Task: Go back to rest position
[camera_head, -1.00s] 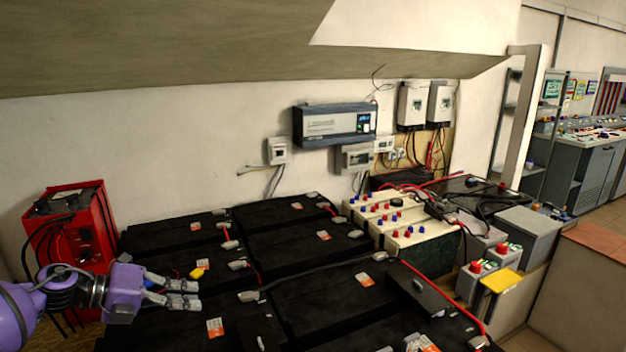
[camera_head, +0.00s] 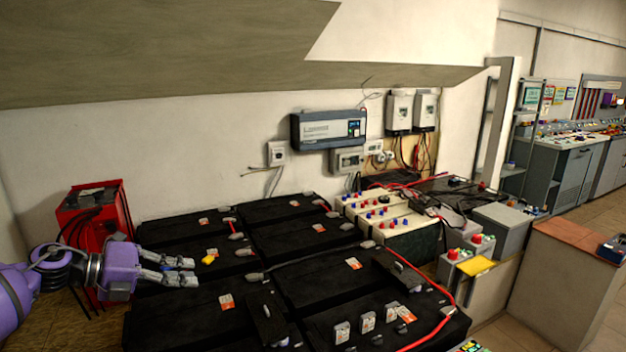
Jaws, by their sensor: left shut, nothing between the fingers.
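My left gripper (camera_head: 181,271) comes in from the left on a purple arm. Its fingers are shut with nothing between them. It is over the left part of the black battery bank (camera_head: 190,313), in front of a red box-shaped unit (camera_head: 95,222). A small yellow piece (camera_head: 208,260) lies on a battery just right of the fingertips. I cannot tell how high the fingers are above the battery tops. My right gripper is not in view.
White batteries with red and blue terminals (camera_head: 385,215) stand behind the black ones. A control box with a yellow top (camera_head: 476,266) and a grey box (camera_head: 503,228) are at right. A brick-topped counter (camera_head: 575,243) stands further right. Wall units (camera_head: 328,129) hang behind.

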